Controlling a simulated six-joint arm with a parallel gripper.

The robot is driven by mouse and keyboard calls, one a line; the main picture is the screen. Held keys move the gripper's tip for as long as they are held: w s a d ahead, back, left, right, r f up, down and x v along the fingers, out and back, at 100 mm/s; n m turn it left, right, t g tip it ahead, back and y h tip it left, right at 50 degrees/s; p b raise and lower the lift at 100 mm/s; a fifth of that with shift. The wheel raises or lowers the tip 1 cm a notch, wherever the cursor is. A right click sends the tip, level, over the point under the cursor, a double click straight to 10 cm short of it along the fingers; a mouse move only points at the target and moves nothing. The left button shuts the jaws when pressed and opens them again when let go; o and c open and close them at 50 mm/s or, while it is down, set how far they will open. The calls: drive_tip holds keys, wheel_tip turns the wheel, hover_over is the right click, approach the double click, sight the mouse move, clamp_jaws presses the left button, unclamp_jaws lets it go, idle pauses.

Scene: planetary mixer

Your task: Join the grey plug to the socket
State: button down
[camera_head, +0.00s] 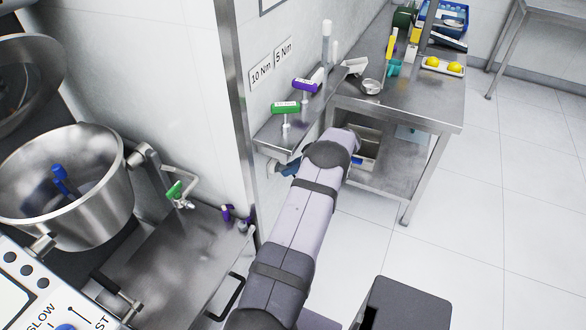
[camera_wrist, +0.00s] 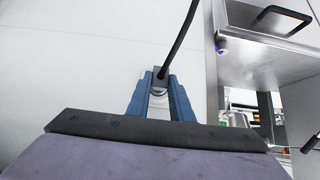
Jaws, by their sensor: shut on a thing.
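My gripper (camera_wrist: 158,82) is shut on the grey plug (camera_wrist: 159,74), which shows between its blue fingers in the wrist view. A black cable (camera_wrist: 182,32) runs up from the plug. In the head view my gripper (camera_head: 281,168) is below the wall shelf, close to the wall, partly hidden by my arm; the plug cannot be made out there. I cannot make out the socket for certain in either view.
A steel shelf (camera_head: 262,137) with green- and purple-handled tools is just above my gripper. A mixing bowl (camera_head: 98,215) stands at left. A steel table (camera_head: 440,112) stands behind.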

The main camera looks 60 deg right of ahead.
drive_tip(key=c, duration=1.5)
unclamp_jaws()
drive_tip(key=shift+s, duration=0.1)
drive_tip(key=shift+b+v, duration=0.45)
drive_tip(key=shift+v, duration=3.2)
